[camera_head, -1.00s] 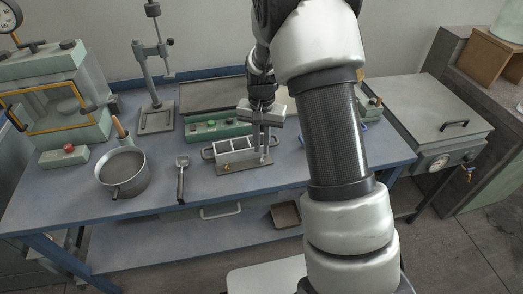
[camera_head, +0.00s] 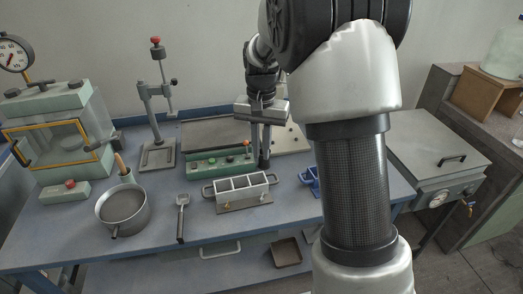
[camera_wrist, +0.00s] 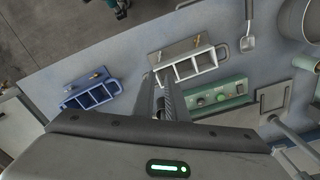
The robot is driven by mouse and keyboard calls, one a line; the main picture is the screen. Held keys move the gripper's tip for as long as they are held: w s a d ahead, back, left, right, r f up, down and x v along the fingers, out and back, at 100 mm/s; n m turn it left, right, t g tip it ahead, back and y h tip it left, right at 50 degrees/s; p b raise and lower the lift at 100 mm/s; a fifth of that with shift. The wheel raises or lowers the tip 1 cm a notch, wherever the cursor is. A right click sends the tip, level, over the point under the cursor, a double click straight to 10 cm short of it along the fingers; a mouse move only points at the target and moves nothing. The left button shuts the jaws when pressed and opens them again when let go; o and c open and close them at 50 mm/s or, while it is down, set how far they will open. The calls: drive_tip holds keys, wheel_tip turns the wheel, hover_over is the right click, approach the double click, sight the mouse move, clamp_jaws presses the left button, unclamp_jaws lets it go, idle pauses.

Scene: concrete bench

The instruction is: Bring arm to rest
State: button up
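My gripper (camera_head: 264,164) is above the blue bench (camera_head: 160,222), behind the grey three-cell mould (camera_head: 242,190) in the head view. Its fingers point down and look slightly apart with nothing between them, and they also show in the wrist view (camera_wrist: 161,82). The grey mould also shows in the wrist view (camera_wrist: 188,66), just beyond the fingertips, apparently clear of them. My arm reaches in from the right and hides part of the bench.
A blue mould (camera_head: 311,178), green control box (camera_head: 220,165), steel pot (camera_head: 122,208) and small scoop (camera_head: 182,212) are on the bench. A stand with a red knob (camera_head: 157,95) and a glass-fronted chamber (camera_head: 60,130) rise at the left. A lidded metal box (camera_head: 430,155) is at right.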

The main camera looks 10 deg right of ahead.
drive_tip(key=s+r+n+t+p, duration=0.1)
drive_tip(key=s+r+p, duration=0.15)
drive_tip(key=r, duration=0.35)
drive_tip(key=s+r+t+p, duration=0.1)
drive_tip(key=s+r, duration=0.2)
drive_tip(key=r, duration=0.2)
drive_tip(key=s+r+n+t+p, duration=0.1)
drive_tip(key=s+r+n+p, duration=0.1)
drive_tip(key=s+r, duration=0.4)
drive_tip(key=s+r+n+t+p, duration=0.2)
drive_tip(key=s+r+p, duration=0.2)
drive_tip(key=s, duration=0.9)
drive_tip(key=shift+s+r+n+t, duration=0.3)
drive_tip(key=shift+r, duration=0.55)
